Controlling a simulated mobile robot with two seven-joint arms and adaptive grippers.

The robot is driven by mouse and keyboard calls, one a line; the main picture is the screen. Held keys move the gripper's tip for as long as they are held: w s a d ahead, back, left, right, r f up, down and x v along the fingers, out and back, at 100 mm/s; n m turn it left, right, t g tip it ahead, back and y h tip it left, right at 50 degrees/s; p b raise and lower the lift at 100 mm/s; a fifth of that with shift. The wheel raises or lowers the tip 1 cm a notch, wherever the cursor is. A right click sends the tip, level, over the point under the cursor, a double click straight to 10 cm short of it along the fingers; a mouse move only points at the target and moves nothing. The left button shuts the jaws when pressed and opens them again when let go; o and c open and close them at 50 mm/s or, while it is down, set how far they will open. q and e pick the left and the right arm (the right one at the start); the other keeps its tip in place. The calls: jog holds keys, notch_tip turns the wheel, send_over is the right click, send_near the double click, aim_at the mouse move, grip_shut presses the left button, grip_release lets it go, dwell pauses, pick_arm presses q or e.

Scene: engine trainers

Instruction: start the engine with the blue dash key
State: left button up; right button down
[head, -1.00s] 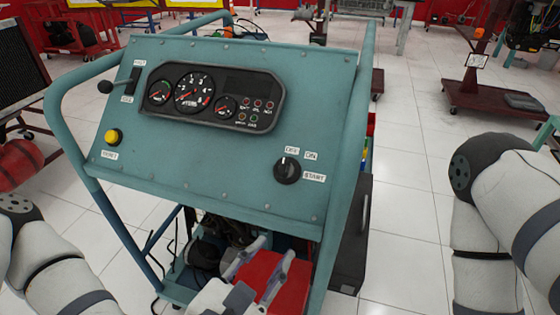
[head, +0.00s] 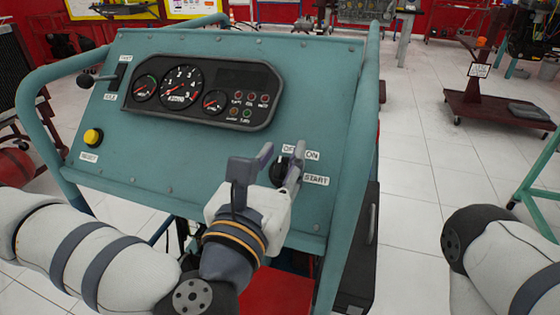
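The dash key (head: 277,173) is a black rotary knob on the sloped blue-green dash panel (head: 190,160). Labels OFF, ON and START stand around it; OFF is partly covered by my gripper. My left gripper (head: 282,150) is in front of the panel at the knob, with its two grey fingers spread apart. The knob shows between the fingers, partly hidden by the right finger. I cannot tell whether a finger touches it, nor which way its pointer faces. Of my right arm only links show at the right edge; its gripper is out of view.
Three gauges and several indicator lamps sit in a black cluster (head: 205,93). A yellow RESET button (head: 93,137) and a black lever (head: 87,80) are at the panel's left. Blue-green tube rails (head: 364,125) frame the panel.

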pick_arm(q)
grip_shut()
